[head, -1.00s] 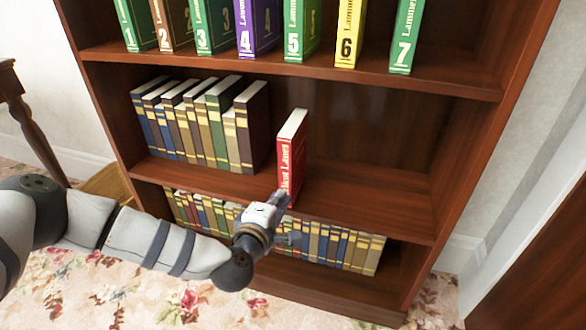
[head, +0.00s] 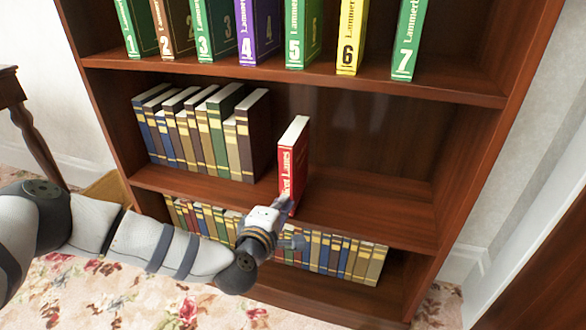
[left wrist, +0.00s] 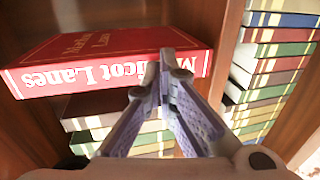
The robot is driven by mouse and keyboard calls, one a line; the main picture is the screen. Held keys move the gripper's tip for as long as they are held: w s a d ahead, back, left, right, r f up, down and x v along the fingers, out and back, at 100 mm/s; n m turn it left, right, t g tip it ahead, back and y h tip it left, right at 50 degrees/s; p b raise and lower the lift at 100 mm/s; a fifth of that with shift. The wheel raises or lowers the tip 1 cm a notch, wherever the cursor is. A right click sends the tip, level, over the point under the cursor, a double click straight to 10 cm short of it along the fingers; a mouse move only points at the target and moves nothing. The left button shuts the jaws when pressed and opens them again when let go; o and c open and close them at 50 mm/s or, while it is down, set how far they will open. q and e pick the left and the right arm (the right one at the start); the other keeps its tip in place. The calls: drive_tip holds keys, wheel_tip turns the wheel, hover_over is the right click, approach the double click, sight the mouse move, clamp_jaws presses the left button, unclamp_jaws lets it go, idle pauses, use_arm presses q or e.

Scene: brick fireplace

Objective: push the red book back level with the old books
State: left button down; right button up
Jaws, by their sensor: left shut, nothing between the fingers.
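The red book (head: 290,172) stands upright on the middle shelf, apart from and to the right of the old books (head: 197,135). Its spine juts forward of theirs, close to the shelf's front edge. My left gripper (head: 286,208) is shut and empty at the lower end of the red spine; whether it touches is unclear. In the left wrist view the red book (left wrist: 130,72) appears sideways, its lettered spine facing me. The shut fingertips (left wrist: 168,62) overlap the spine there. Old books (left wrist: 115,128) show below it. My right gripper is not in view.
Numbered volumes (head: 299,35) stand on the shelf above. A lower shelf holds another row of books (head: 330,250), close under my left gripper. The middle shelf (head: 375,200) is bare right of the red book, up to the bookcase's side (head: 480,150).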

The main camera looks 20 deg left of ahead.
sight(288, 192)
use_arm(q)
drive_tip(key=shift+w, duration=0.15)
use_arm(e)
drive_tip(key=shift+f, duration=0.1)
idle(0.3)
use_arm(q)
drive_tip(key=shift+r+b+x, duration=0.2)
drive_tip(key=shift+b+x, duration=0.3)
drive_tip(key=shift+x, duration=0.4)
drive_tip(key=shift+r+b+x, duration=0.2)
drive_tip(key=shift+b+x, duration=0.3)
drive_tip(key=shift+x, duration=0.4)
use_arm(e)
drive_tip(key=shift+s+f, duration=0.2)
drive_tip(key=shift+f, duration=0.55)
use_arm(q)
drive_tip(key=shift+w, duration=0.15)
drive_tip(key=shift+r+b+x, duration=0.2)
drive_tip(key=shift+b+x, duration=0.35)
drive_tip(key=shift+x, duration=0.4)
drive_tip(key=shift+r+b+x, duration=0.2)
drive_tip(key=shift+b+x, duration=0.3)
drive_tip(key=shift+x, duration=0.45)
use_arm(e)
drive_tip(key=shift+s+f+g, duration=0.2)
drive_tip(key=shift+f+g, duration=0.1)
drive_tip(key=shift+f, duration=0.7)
use_arm(q)
drive_tip(key=shift+w, duration=0.2)
